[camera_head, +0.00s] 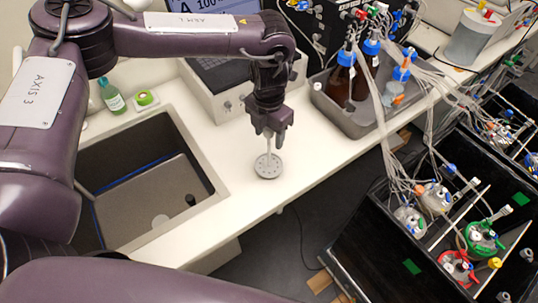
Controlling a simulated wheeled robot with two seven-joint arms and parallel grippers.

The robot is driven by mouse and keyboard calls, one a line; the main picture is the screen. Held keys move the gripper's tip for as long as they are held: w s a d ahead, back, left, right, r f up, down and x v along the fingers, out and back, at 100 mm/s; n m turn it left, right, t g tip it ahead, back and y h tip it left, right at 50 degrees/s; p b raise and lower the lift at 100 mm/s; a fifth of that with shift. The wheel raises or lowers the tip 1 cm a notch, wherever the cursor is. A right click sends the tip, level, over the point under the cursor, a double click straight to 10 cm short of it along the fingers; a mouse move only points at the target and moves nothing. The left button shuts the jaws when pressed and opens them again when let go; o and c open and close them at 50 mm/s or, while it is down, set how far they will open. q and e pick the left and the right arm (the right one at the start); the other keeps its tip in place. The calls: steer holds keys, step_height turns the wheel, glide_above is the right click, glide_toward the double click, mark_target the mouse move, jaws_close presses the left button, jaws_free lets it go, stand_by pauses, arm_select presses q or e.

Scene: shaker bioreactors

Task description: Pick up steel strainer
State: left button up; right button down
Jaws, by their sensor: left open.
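The steel strainer (268,168) is a small round grey disc with holes, on the white counter to the right of the sink. A thin upright stem rises from its edge toward my left gripper. My left gripper (268,132) points down directly above the strainer, with its fingers around or beside the top of the stem; I cannot tell whether they touch it. It is open. My right gripper is not in view.
The sink (150,190) is to the left, with a green bottle (111,95) behind it. A grey tray (345,118) of bottles with tubing stands right of the gripper. Black bioreactor boxes (400,245) fill the lower right. The counter (325,150) around the strainer is clear.

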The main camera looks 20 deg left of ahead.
mark_target(269, 150)
arm_select(q)
steer(key=shift+f, duration=1.25)
steer(key=c, duration=1.1)
